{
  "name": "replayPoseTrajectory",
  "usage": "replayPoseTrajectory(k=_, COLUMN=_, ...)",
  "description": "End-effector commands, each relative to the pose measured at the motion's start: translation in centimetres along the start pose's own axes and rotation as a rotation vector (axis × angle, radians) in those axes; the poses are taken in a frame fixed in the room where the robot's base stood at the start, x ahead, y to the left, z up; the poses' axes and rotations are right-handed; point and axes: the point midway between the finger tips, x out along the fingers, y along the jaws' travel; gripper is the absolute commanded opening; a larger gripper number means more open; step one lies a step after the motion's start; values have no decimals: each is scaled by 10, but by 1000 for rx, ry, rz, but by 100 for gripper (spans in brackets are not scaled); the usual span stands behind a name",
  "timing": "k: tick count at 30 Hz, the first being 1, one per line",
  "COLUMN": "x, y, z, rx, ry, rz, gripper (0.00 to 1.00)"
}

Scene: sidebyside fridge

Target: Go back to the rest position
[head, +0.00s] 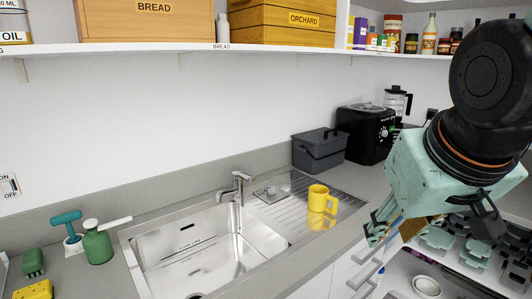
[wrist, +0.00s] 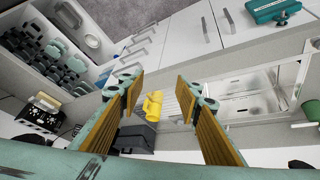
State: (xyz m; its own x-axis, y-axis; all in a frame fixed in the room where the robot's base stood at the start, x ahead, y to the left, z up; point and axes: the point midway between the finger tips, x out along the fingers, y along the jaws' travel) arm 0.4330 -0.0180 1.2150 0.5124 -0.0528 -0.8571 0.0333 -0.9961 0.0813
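My gripper (wrist: 160,92) is open in the wrist view, its two fingers spread apart with nothing between them that touches either one. In the head view my gripper (head: 392,228) hangs at the right, in front of the counter and drawer fronts, with its fingers pointing down and left. The yellow mug (head: 320,198) stands on the ribbed drainboard beside the sink, apart from the gripper. It also shows between the fingers in the wrist view (wrist: 153,104), farther away.
A metal sink (head: 205,250) with a tap (head: 238,187) lies left of the mug. A grey bin (head: 320,150) and a black appliance (head: 366,133) stand behind it. A green bottle (head: 98,243) is at the left. A loaded shelf (head: 270,47) runs above. An open drawer with dishes (head: 440,240) is below the arm.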

Motion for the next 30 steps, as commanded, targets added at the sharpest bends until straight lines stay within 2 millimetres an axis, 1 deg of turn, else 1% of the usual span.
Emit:
replayPoseTrajectory(k=1, x=-7, y=-1, z=11, rx=6, ry=-11, rz=-2, gripper=31)
replayPoseTrajectory(k=3, x=-16, y=-3, z=27, rx=15, ry=-33, rz=-8, gripper=31)
replayPoseTrajectory(k=12, x=-50, y=-14, z=96, rx=46, ry=-127, rz=-34, gripper=31)
replayPoseTrajectory(k=15, x=-59, y=-18, z=116, rx=54, ry=-153, rz=-44, gripper=31)
replayPoseTrajectory(k=18, x=-66, y=-21, z=131, rx=59, ry=-174, rz=-51, gripper=31)
replayPoseTrajectory(k=23, x=-71, y=-24, z=143, rx=63, ry=-192, rz=-57, gripper=31)
replayPoseTrajectory(k=30, x=-72, y=-24, z=145, rx=64, ry=-195, rz=-59, gripper=31)
